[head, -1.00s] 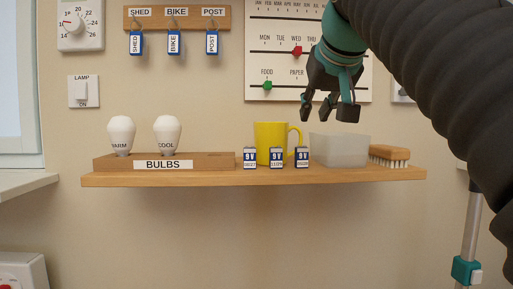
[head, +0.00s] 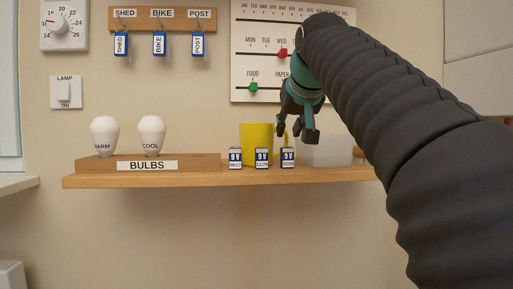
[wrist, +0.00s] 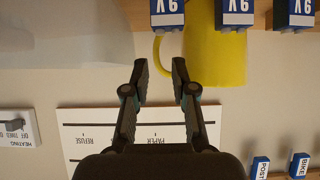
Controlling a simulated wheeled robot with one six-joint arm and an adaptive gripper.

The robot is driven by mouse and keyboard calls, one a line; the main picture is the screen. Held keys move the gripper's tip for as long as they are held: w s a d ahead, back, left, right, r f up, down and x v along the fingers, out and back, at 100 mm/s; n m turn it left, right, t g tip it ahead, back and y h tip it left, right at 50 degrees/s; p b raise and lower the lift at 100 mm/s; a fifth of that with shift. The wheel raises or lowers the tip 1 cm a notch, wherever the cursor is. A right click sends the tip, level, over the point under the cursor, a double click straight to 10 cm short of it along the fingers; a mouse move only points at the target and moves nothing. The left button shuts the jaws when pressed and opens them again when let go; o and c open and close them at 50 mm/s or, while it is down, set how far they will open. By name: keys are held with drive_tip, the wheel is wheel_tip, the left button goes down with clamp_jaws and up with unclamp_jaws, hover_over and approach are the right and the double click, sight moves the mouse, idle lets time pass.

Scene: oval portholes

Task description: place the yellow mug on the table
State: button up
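The yellow mug (head: 255,143) stands upright on the wooden shelf (head: 330,176), behind the small 9V batteries, with its handle on the right. My gripper (head: 296,135) is beside the handle, over the gap between the mug and a translucent bin. In the wrist view my gripper (wrist: 159,68) is open and empty, its two fingertips apart. The mug (wrist: 218,55) shows there upside down, and its handle appears between the fingertips; I cannot tell whether they reach around it. One finger overlaps part of the handle in the head view. No table is in view.
Three 9V batteries (head: 262,158) stand along the shelf front before the mug. The translucent bin (head: 326,151) is close on the right, with a brush partly hidden behind my arm. A bulb holder (head: 190,162) stands left. A calendar board (head: 262,60) hangs on the wall behind.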

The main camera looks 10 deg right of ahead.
sight(286, 136)
drive_tip(key=x, duration=0.4)
drive_tip(key=shift+w+d+f, duration=0.1)
drive_tip(key=shift+w+f, duration=0.1)
clamp_jaws()
drive_tip(key=shift+r, duration=0.2)
wheel_tip(286, 136, up, 10)
drive_tip(key=p, duration=0.3)
drive_tip(key=shift+f, duration=0.2)
